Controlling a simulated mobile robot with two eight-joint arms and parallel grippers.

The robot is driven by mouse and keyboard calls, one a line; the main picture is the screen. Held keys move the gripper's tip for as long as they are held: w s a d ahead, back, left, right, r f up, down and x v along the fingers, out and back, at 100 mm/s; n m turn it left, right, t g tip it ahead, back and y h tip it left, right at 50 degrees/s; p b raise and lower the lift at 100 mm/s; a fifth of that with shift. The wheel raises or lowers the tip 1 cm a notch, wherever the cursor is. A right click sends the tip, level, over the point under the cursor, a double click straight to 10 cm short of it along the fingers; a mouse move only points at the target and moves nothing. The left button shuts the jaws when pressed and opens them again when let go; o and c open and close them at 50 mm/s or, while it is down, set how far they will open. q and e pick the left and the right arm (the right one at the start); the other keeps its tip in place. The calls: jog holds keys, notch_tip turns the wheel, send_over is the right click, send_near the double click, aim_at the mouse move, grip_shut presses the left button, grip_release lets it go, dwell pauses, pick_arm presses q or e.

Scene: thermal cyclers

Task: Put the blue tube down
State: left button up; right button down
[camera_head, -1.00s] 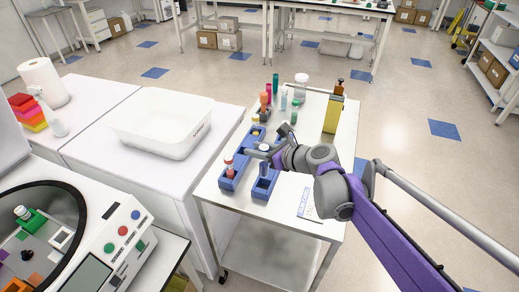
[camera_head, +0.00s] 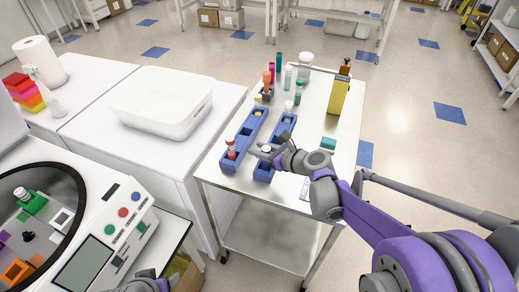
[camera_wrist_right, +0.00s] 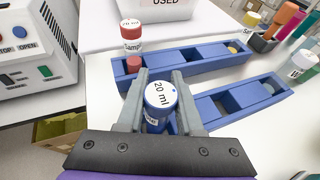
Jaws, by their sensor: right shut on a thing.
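The blue tube (camera_wrist_right: 160,97) has a blue cap marked "20 ml" and stands roughly upright between the fingers of my right gripper (camera_wrist_right: 161,92), which is shut on it. In the head view my right gripper (camera_head: 266,152) is over the near end of the right-hand blue rack (camera_head: 264,172). The wrist view shows this rack (camera_wrist_right: 240,103) reaching right from behind the tube. The tube's lower end is hidden, so I cannot tell whether it rests in a compartment. A grey and purple part of my left arm shows at the bottom edge; its fingers cannot be made out.
A parallel blue rack (camera_head: 239,147) holds a red tube (camera_head: 231,149) at its near end. Several bottles and tubes stand at the cart's back, with a yellow container (camera_head: 338,95). A white bin (camera_head: 160,105) is on the left bench. The cart's front right is mostly clear.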

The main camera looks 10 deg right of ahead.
jog(key=shift+f, duration=0.1)
jog(key=c, duration=0.6)
grip_release()
jog(key=shift+o, duration=0.2)
